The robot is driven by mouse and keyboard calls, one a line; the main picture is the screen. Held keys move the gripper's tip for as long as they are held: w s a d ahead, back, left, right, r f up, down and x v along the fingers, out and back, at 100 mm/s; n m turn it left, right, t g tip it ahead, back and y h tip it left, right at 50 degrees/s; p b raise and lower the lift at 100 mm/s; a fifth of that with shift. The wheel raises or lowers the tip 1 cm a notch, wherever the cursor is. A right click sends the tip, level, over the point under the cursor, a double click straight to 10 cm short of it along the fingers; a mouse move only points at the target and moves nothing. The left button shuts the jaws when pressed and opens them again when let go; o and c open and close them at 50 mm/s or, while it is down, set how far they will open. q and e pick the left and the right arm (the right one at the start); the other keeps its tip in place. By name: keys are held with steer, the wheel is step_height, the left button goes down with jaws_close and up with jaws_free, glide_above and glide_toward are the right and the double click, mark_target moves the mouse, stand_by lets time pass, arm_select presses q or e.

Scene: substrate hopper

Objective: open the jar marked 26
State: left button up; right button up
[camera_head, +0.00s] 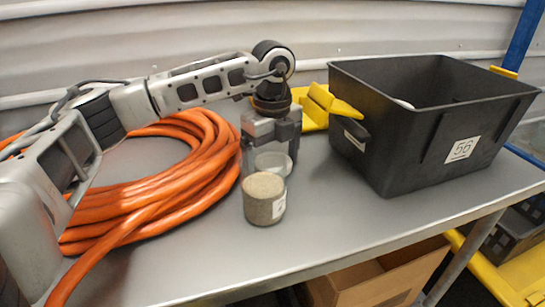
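A short round jar (264,203) filled with beige granules stands upright on the grey table. It has a white label on its right side, too small to read, so I cannot tell whether it is marked 26. A clear, pale round piece (273,163) shows just behind the jar, at my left gripper's fingers; I cannot tell whether it is a lid or a second container. My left gripper (271,150) points down behind the jar. Whether its fingers are closed on the clear piece is unclear. My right gripper is out of view.
A coiled orange hose (185,185) lies at the left. A black bin (408,160) labelled 56 stands at the right, with a yellow part (333,103) by its left corner. The table (345,225) is clear in front of the bin. A cardboard box (385,278) sits below.

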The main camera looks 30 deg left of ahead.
arm_select(q)
step_height(320, 180, up, 12)
stand_by(0.4)
